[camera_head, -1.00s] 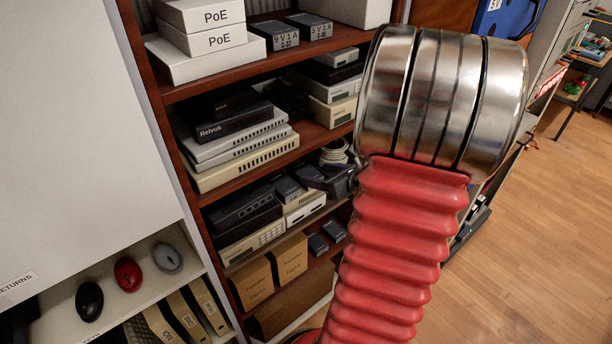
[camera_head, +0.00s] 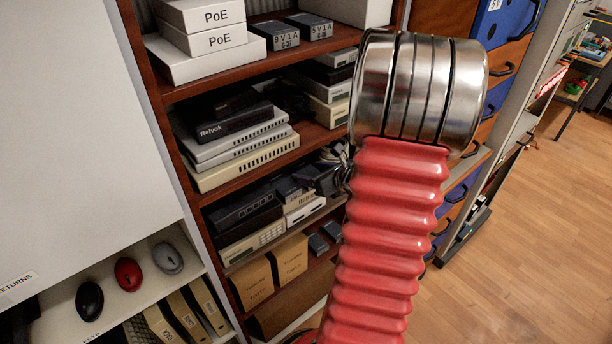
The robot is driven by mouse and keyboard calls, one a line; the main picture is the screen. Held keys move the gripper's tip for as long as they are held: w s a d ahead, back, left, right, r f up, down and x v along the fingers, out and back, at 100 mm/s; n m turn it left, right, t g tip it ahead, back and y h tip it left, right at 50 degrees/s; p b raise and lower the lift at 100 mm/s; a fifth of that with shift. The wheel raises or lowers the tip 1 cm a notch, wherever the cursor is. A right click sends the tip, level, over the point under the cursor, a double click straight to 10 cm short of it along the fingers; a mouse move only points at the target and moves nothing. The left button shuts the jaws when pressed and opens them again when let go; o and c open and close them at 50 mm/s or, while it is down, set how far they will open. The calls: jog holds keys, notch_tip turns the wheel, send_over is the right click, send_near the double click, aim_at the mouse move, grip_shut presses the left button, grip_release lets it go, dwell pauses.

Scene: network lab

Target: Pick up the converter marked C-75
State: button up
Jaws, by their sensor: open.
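No label reading C-75 is legible in the head view, so I cannot tell which thing is the converter. My gripper's fingertips cannot be made out.
The brown shelf unit (camera_head: 172,93) holds white PoE boxes (camera_head: 212,41), stacked devices (camera_head: 240,160) and cardboard boxes (camera_head: 290,258). A white cabinet with mice (camera_head: 128,273) stands left. Blue and orange drawers (camera_head: 497,68) with handles stand right. The wooden floor (camera_head: 530,240) at right is clear.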

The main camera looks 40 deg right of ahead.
aim_at(311, 175)
jog(key=shift+c, duration=0.3)
jog(key=c, duration=1)
jog(key=shift+o, duration=0.2)
jog(key=shift+s+r, duration=0.1)
jog(key=shift+r, duration=0.1)
jog(key=shift+s+r, duration=0.1)
jog(key=shift+r, duration=0.45)
notch_tip(311, 175, up, 6)
jog(key=shift+f, duration=0.2)
jog(key=s+a, duration=0.3)
jog(key=s, duration=1.6)
jog(key=shift+s+a, duration=0.15)
jog(key=shift+s, duration=0.05)
